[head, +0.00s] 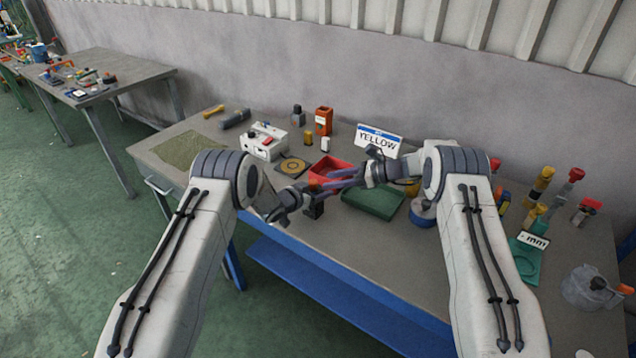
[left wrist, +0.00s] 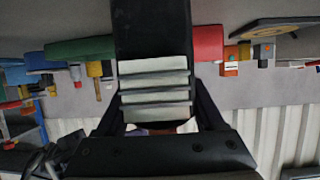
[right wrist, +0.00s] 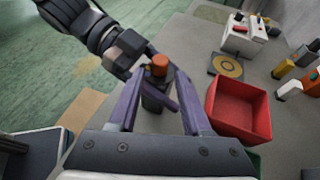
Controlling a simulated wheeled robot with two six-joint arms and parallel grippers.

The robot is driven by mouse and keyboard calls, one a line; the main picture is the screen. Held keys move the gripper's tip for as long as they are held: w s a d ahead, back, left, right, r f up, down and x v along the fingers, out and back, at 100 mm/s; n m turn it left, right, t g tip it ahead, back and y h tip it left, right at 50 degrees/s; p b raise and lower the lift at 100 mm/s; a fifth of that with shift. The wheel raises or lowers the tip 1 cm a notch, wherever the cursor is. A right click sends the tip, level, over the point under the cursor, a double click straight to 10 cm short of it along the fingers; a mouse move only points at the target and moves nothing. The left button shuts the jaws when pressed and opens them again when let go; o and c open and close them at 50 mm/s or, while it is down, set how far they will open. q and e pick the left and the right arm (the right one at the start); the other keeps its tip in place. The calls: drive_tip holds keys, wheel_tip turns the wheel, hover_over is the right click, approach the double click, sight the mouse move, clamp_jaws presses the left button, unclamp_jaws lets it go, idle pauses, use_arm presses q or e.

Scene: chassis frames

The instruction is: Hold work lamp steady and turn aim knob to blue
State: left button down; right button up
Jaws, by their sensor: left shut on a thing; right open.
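The work lamp (head: 313,209) is a small dark body held above the bench's front edge. In the right wrist view the lamp (right wrist: 155,97) has an orange round knob (right wrist: 160,66) on top. My left gripper (head: 297,200) is shut on the lamp from the left. In the left wrist view a dark body with pale ribs (left wrist: 153,85) fills the space between my fingers. My right gripper (right wrist: 160,80) is open, its purple fingers spread to either side of the lamp and knob; contact cannot be told. A card (head: 379,140) reading YELLOW stands at the back.
A red bin (head: 330,168) and a green case (head: 374,203) lie close behind the grippers. A white switch box (head: 264,141) and a dark disc with a yellow ring (head: 292,167) sit to the left. Several coloured-handled tools stand at right. The mat (head: 192,150) at left is bare.

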sight(318, 189)
drive_tip(key=x, duration=0.5)
drive_tip(key=shift+a+f, duration=0.1)
drive_tip(key=shift+a, duration=0.2)
clamp_jaws()
drive_tip(key=shift+w+n+g, duration=0.25)
drive_tip(key=shift+n+g, duration=0.15)
drive_tip(key=shift+g, duration=0.1)
drive_tip(key=shift+s+d+n+g, duration=0.1)
drive_tip(key=shift+n+g, duration=0.3)
drive_tip(key=shift+g, duration=0.1)
unclamp_jaws()
